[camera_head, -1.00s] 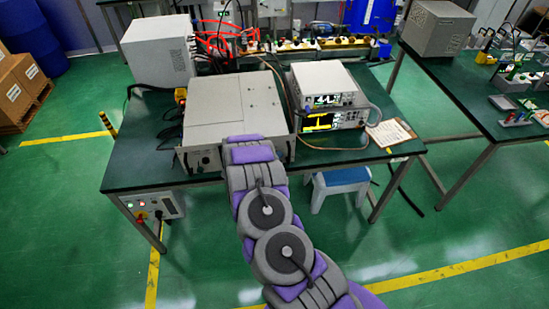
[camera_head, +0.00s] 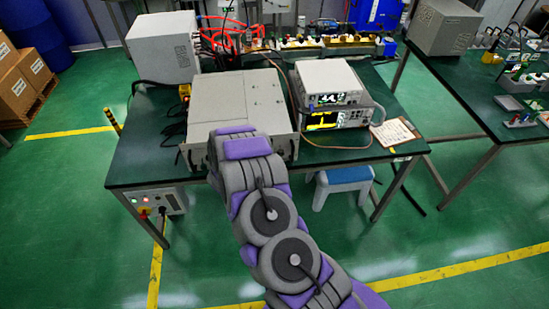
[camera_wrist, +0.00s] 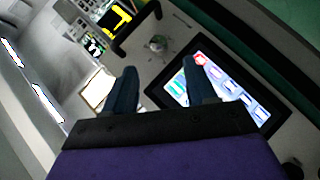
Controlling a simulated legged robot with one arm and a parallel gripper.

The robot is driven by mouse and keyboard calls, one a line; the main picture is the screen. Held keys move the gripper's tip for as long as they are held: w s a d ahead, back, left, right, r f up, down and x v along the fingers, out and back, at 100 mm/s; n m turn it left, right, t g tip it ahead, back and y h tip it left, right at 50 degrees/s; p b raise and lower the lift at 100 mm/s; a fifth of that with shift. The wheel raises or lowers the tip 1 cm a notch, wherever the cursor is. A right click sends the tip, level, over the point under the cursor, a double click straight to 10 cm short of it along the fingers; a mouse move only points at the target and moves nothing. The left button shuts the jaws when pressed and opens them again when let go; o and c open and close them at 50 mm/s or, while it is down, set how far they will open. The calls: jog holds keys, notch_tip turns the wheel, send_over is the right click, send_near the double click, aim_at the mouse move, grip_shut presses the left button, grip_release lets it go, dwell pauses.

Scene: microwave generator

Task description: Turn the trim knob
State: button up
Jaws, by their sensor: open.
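The microwave generator is a wide grey box (camera_head: 240,98) on the green table. Its front panel is largely hidden behind my arm in the head view. In the wrist view the panel (camera_wrist: 160,65) appears tilted, with a lit touch screen (camera_wrist: 225,88). A small silvery knob (camera_wrist: 157,43) sits beside the screen, and a dark round knob (camera_wrist: 293,168) shows at the lower right corner. Which one is the trim knob I cannot tell. My gripper (camera_wrist: 159,66) is open and empty; its two dark fingers point at the panel, with the silvery knob beyond and between their tips.
A white box (camera_head: 162,47) stands behind left. A clipboard (camera_head: 394,132) lies near the table's right edge. A blue-topped stool (camera_head: 345,176) stands under the table.

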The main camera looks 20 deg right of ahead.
jog(key=v, duration=0.9)
jog(key=shift+p, duration=0.35)
jog(key=shift+f, duration=0.1)
jog(key=w+a+r+y, duration=0.4)
jog(key=a+y, duration=0.1)
jog(key=a, duration=0.3)
jog(key=s+a+r+y+b, duration=0.1)
jog(key=s+a+r+y, duration=0.25)
jog(key=a+r, duration=0.25)
jog(key=s+a+r+y+b, duration=0.1)
jog(key=s+a+r+y, duration=0.2)
jog(key=a+r+y, duration=0.25)
jog(key=s+d+r+n+g+b, duration=0.1)
jog(key=s+r+g, duration=0.4)
jog(key=s, duration=1)
jog(key=s+d+r+m+g+h+b, duration=0.1)
jog(key=s+d+g, duration=0.1)
jog(key=s+d, duration=0.4)
jog(key=s+d+r+m+g+h, duration=0.1)
jog(key=s+d, duration=0.5)
jog(key=s, duration=1.1)
jog(key=shift+s+d+r+g+h+b, duration=0.25)
jog(key=shift+d+r+g+h+b, duration=0.1)
jog(key=shift+r+g+h, duration=0.4)
jog(key=shift+f, duration=0.1)
